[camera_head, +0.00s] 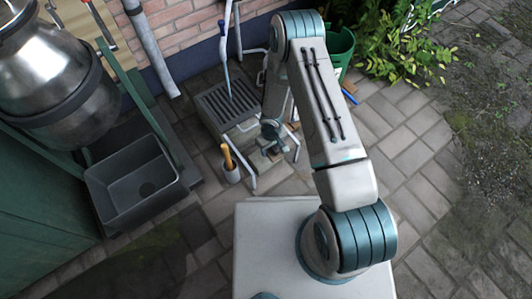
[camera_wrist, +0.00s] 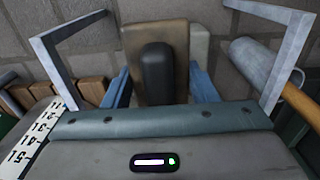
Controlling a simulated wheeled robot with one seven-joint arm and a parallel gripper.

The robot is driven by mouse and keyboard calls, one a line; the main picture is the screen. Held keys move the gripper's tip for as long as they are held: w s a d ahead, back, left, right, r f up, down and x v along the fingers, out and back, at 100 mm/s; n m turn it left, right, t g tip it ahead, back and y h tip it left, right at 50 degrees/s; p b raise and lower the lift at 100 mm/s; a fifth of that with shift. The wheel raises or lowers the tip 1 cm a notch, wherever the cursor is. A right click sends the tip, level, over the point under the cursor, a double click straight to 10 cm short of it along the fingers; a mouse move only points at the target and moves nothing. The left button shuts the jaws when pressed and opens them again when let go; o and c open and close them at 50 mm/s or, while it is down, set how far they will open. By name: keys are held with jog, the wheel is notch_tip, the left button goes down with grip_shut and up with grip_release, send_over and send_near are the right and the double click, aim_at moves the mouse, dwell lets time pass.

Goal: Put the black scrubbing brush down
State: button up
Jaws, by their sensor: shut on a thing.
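My gripper (camera_head: 270,146) hangs low in front of the grated stone block in the head view, beside thin pale metal legs. In the wrist view its two blue fingers (camera_wrist: 159,84) stand on either side of the black scrubbing brush (camera_wrist: 157,70) and are shut on it. The brush's rounded black end points up in that view. A tan-brown block (camera_wrist: 153,30) shows directly behind the black end; I cannot tell whether it is part of the brush. In the head view the brush is small, dark and mostly hidden by my gripper.
A metal pot (camera_head: 230,170) with a wooden handle stands left of my gripper. Pale metal brackets (camera_wrist: 66,45) rise on both sides in the wrist view. The grated block (camera_head: 228,103) is behind. A dark basin (camera_head: 135,185) and metal churn (camera_head: 45,75) are left; paving at right is clear.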

jog(key=shift+w+a+f+b, duration=0.15)
jog(key=shift+w+a+f, duration=0.15)
jog(key=shift+a+f, duration=0.2)
jog(key=shift+w+a+f+b, duration=0.15)
jog(key=shift+w+a+f, duration=0.2)
jog(key=shift+a, duration=0.15)
jog(key=shift+f+b, duration=0.95)
jog(key=shift+f, duration=0.9)
jog(key=shift+f, duration=0.2)
jog(key=o, duration=0.9)
jog(key=shift+o, duration=0.2)
jog(key=shift+r, duration=0.15)
notch_tip(320, 180, up, 12)
jog(key=p, duration=0.5)
jog(key=shift+r, duration=0.15)
